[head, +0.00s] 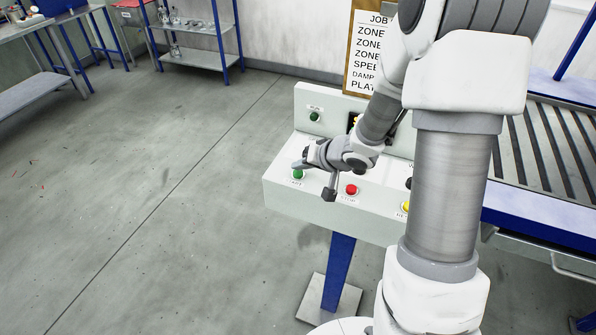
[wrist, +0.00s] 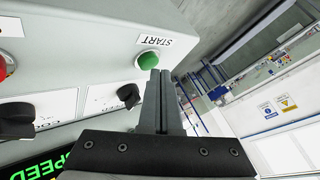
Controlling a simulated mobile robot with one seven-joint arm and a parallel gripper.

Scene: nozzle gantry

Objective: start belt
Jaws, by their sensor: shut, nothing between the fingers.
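A pale control console (head: 280,199) stands on a blue post. Its green button (head: 298,175) sits at the left of the sloped top. The wrist view shows this green button (wrist: 149,61) beside an upside-down START label (wrist: 155,40). My gripper (head: 300,164) is just above the green button in the head view. In the wrist view my gripper's fingers (wrist: 160,76) are closed together and empty. Their tips overlap the button's lower right edge; I cannot tell if they touch it. The belt's rollers (head: 545,150) show at the right.
A red stop button (head: 351,189) and a yellow button (head: 405,207) lie to the right on the console. Dark knobs (wrist: 128,95) show in the wrist view. A job sheet (head: 366,60) stands behind.

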